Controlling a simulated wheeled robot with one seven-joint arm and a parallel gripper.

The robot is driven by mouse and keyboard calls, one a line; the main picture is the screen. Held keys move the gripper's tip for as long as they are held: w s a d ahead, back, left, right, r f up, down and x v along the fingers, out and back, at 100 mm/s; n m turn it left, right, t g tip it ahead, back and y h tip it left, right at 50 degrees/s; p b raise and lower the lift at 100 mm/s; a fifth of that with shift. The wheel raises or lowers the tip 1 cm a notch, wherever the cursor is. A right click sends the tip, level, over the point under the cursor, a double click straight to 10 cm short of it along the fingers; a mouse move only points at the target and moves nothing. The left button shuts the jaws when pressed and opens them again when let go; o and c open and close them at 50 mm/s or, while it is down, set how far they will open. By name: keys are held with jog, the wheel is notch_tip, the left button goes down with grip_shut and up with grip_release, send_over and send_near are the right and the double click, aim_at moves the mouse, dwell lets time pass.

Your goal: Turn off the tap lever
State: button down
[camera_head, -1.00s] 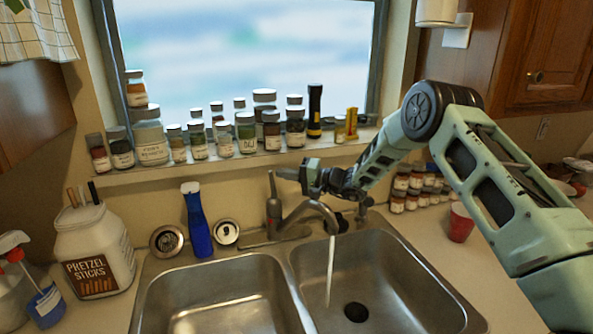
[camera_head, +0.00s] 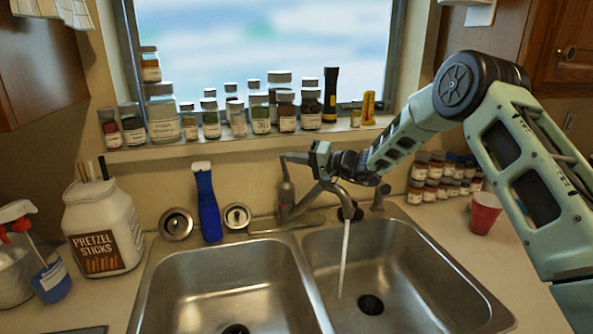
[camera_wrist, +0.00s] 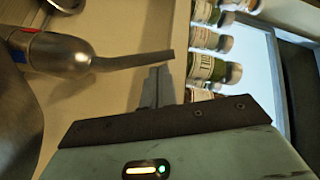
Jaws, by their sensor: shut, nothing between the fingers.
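The metal tap (camera_head: 325,190) stands behind the double sink. A thin stream of water (camera_head: 345,260) falls from its spout into the right basin. The tap lever (camera_head: 285,190) rises upright left of the spout. In the wrist view the lever (camera_wrist: 130,62) shows as a thin dark handle on a rounded metal body with red and blue marks. My gripper (camera_head: 290,157) is shut and empty at the lever's top. In the wrist view its fingertips (camera_wrist: 159,72) are right beside the handle, near its free end. I cannot tell whether they touch.
Several jars (camera_head: 260,115) and a black flashlight (camera_head: 331,95) line the window sill behind my gripper. A blue bottle (camera_head: 207,205) and a pretzel jar (camera_head: 103,225) stand left. A red cup (camera_head: 484,213) and spice jars are right. Both basins (camera_head: 225,285) look empty of dishes.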

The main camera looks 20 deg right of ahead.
jog(key=n+b, duration=0.1)
jog(key=b, duration=0.3)
jog(key=s+a+n+b, duration=0.1)
jog(key=b, duration=0.3)
jog(key=shift+s+f, duration=0.15)
jog(key=shift+f, duration=0.1)
jog(key=shift+r, duration=0.1)
